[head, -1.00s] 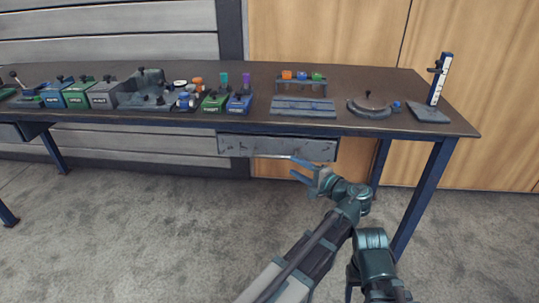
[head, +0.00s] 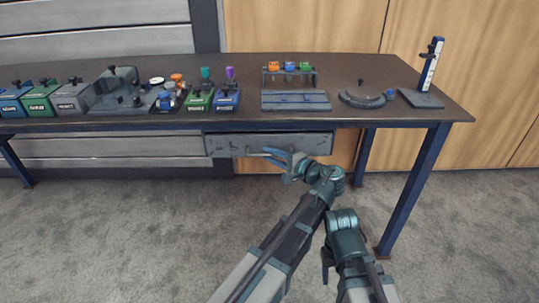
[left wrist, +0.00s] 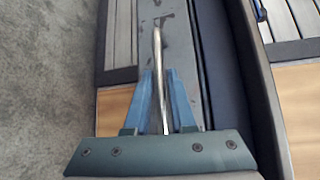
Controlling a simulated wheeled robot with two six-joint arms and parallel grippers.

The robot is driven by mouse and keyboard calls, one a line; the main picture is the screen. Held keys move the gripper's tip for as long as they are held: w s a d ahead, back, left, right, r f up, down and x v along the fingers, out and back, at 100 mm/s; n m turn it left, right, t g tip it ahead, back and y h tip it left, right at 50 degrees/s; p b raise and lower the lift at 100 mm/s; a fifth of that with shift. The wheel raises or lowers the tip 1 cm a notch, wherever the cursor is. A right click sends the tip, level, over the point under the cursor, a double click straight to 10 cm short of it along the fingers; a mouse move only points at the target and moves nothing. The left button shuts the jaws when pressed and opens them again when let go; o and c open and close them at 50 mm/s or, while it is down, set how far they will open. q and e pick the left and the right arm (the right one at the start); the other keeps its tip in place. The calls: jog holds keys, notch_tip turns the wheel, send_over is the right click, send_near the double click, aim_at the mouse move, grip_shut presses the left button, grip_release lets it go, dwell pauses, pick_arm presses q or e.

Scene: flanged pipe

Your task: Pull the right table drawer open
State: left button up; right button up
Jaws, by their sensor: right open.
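The right table drawer (head: 222,145) is a scuffed grey front under the tabletop's front edge. I cannot tell any gap around it. Its thin metal bar handle (left wrist: 157,50) runs along the front in the left wrist view. My left gripper (head: 278,158) is at the handle, with its blue fingers (left wrist: 160,90) on either side of the bar and close against it. The fingers hide part of the handle in the head view. My right gripper (head: 327,264) is low in front of the table, away from the drawer, small and partly hidden by its arm.
The dark tabletop (head: 300,119) carries labelled bins (head: 72,98), a small rack (head: 289,72), a grey slotted plate (head: 295,100), a round fixture (head: 362,97) and an upright gauge (head: 431,70). A blue table leg (head: 415,190) stands at the right. The floor in front is clear.

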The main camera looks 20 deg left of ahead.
pick_arm(q)
grip_shut()
dwell(1.1)
